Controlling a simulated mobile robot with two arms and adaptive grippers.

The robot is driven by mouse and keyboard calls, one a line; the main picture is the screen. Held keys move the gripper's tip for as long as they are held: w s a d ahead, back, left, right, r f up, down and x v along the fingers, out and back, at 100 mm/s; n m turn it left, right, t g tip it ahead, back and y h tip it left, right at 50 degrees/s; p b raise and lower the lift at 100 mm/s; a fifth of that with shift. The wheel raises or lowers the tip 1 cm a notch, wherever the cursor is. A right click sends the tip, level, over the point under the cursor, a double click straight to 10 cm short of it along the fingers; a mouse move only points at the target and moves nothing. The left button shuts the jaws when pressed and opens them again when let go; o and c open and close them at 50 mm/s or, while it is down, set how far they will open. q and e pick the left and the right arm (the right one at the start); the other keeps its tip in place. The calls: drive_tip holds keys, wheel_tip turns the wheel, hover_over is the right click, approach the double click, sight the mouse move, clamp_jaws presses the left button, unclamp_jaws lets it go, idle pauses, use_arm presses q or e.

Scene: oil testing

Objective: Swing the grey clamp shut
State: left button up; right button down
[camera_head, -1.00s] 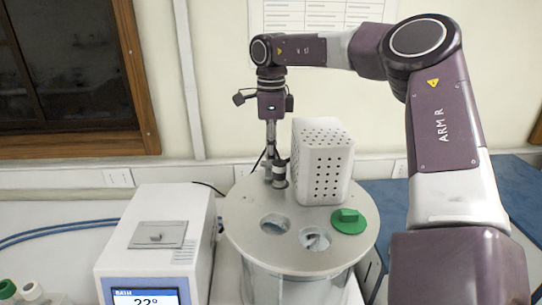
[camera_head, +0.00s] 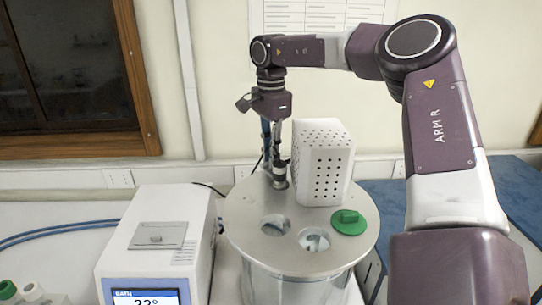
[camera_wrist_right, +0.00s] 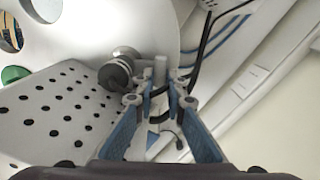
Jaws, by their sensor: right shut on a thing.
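The grey clamp (camera_head: 280,172) is a small metal fitting with a round knob. It sits at the back of the round metal lid (camera_head: 245,220), left of the white perforated housing. It also shows in the right wrist view (camera_wrist_right: 118,72), with a short grey post (camera_wrist_right: 160,68) beside the knob. My right gripper (camera_head: 268,166) points down at the clamp from behind. In the wrist view its blue-sided fingers (camera_wrist_right: 160,98) are on both sides of the post end. It is shut on the clamp; the exact contact is partly hidden. My left gripper is not in view.
The white perforated housing (camera_head: 322,165) stands on the lid close to my right gripper. The lid has two open holes and a green cap (camera_head: 348,221). A white bath unit (camera_head: 155,240) stands left. A dark cable runs behind the lid.

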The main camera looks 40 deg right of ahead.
drive_tip(key=shift+w+r, duration=0.1)
drive_tip(key=shift+r, duration=0.1)
drive_tip(key=c, duration=2)
unclamp_jaws()
drive_tip(key=shift+f, duration=0.1)
drive_tip(key=shift+o, duration=0.2)
drive_tip(key=shift+r, duration=4)
drive_tip(key=shift+f, duration=0.1)
